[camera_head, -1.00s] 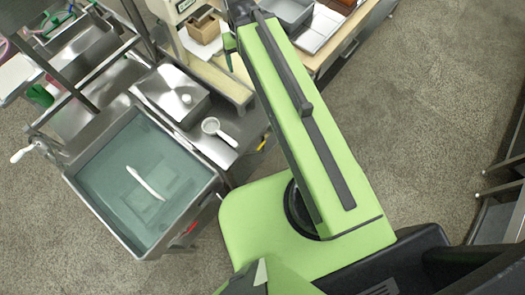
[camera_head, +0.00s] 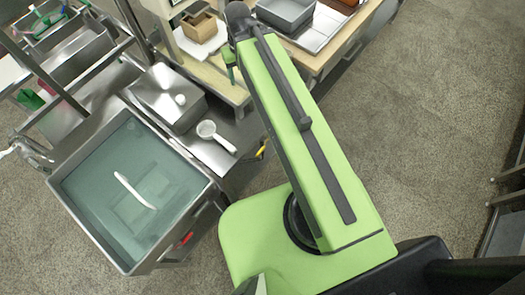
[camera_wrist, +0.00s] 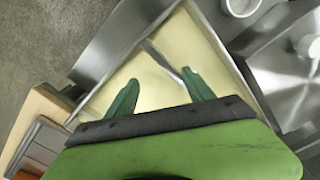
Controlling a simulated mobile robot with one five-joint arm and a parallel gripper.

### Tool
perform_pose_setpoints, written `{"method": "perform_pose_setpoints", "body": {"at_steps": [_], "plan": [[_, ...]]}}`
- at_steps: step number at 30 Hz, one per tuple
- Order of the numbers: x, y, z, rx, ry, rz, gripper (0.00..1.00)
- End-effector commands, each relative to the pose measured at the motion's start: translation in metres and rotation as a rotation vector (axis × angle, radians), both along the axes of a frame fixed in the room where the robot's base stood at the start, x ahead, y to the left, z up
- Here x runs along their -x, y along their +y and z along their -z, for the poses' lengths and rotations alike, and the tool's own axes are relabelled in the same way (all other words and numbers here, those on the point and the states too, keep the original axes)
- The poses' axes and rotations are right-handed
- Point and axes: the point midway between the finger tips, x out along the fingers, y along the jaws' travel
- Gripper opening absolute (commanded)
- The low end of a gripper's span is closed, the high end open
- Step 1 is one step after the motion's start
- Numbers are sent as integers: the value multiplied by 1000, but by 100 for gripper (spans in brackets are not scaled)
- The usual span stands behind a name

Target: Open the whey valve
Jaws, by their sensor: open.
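No part is clearly marked as the whey valve. A red handle (camera_head: 186,239) sits low on the right side of a steel tank (camera_head: 82,222) of bluish-green liquid. A small yellow handle (camera_head: 262,151) sticks out at the bench edge near my arm. I cannot tell which of them, if either, is the valve. My gripper (camera_wrist: 161,76) is open, its two green fingers spread over a tray of cream-coloured content (camera_wrist: 115,78) in the wrist view. A thin metal bar (camera_wrist: 165,62) shows between the fingertips. Whether they touch it is unclear.
A lidded steel box (camera_head: 160,92) and a white ladle (camera_head: 215,134) lie beside the tank. A grey bin (camera_head: 285,12) stands on the wooden bench at the top. Dark shelving (camera_head: 510,200) stands at right. The floor between is clear.

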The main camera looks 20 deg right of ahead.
Motion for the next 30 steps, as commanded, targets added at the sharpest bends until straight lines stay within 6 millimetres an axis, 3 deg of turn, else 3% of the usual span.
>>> {"method": "perform_pose_setpoints", "body": {"at_steps": [1, 5, 13, 15, 30], "plan": [[0, 0, -12, 0, 0, 0, 54], [0, 0, -50, 0, 0, 0, 36], [0, 0, -156, 0, 0, 0, 1], [0, 0, -169, 0, 0, 0, 0], [0, 0, -166, 0, 0, 0, 0]]}}
